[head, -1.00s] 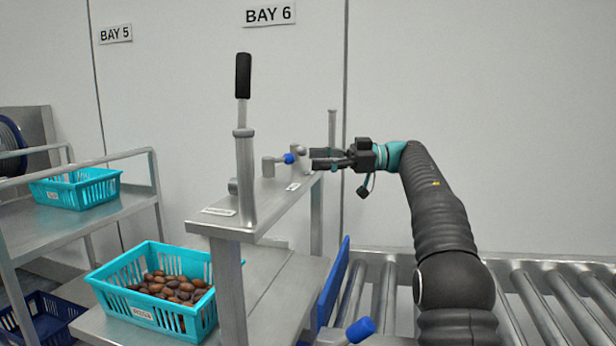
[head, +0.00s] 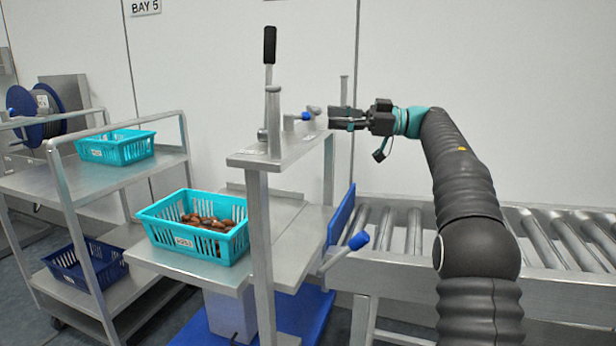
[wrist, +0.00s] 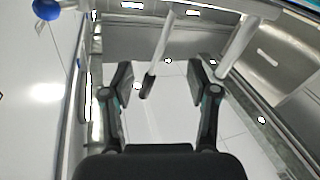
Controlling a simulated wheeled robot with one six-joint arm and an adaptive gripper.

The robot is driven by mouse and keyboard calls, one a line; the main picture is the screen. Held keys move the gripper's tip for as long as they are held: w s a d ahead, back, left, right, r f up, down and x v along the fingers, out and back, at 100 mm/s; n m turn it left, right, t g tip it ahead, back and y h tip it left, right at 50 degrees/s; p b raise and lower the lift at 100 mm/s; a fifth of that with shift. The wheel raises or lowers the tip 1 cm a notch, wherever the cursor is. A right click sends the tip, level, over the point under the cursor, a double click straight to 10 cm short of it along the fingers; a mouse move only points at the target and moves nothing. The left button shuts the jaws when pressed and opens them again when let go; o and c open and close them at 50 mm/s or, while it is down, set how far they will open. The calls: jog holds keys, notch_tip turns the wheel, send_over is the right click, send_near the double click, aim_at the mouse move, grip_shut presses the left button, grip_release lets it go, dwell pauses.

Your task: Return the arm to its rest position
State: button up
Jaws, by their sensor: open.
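My arm (head: 463,190) is stretched up and forward on the right of the head view. My gripper (head: 338,119) is at its end, pointing left, near the right end of the raised metal shelf (head: 290,150). In the wrist view my gripper (wrist: 160,85) has its two fingers well apart with nothing between them. A lever with a black handle (wrist: 148,85) shows behind the gap between the fingers; I cannot tell how far off it is.
The black-handled lever (head: 270,45) and a small blue-tipped handle (head: 305,116) stand on the shelf. A turquoise crate of dates (head: 165,236) sits below. A roller conveyor (head: 400,235) runs under my arm. A cart (head: 110,178) with another turquoise crate (head: 97,151) stands left.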

notch_tip(320, 180, up, 14)
jog(key=m+t, duration=0.7)
jog(key=t, duration=0.6)
jog(key=s+d+m+t+h, duration=0.2)
jog(key=d+m+t+h, duration=0.45)
jog(key=h, duration=0.25)
jog(key=s+d+f+m+g+h, duration=0.35)
jog(key=s+f+h, duration=0.25)
jog(key=s+f, duration=0.5)
jog(key=s+d+f+m+g+h, duration=0.3)
jog(key=s+f+m+h, duration=0.35)
jog(key=f, duration=0.65)
jog(key=s+a+f+n+g+y, duration=0.1)
jog(key=s+f+g, duration=0.3)
jog(key=s+f, duration=0.6)
jog(key=s+a+f+n+g+y, duration=0.2)
jog(key=s+a+f+g, duration=0.1)
jog(key=s+f, duration=0.7)
jog(key=s, duration=0.2)
jog(key=shift+s+f+g, duration=0.25)
jog(key=shift+s+g, duration=0.15)
jog(key=shift+a, duration=0.1)
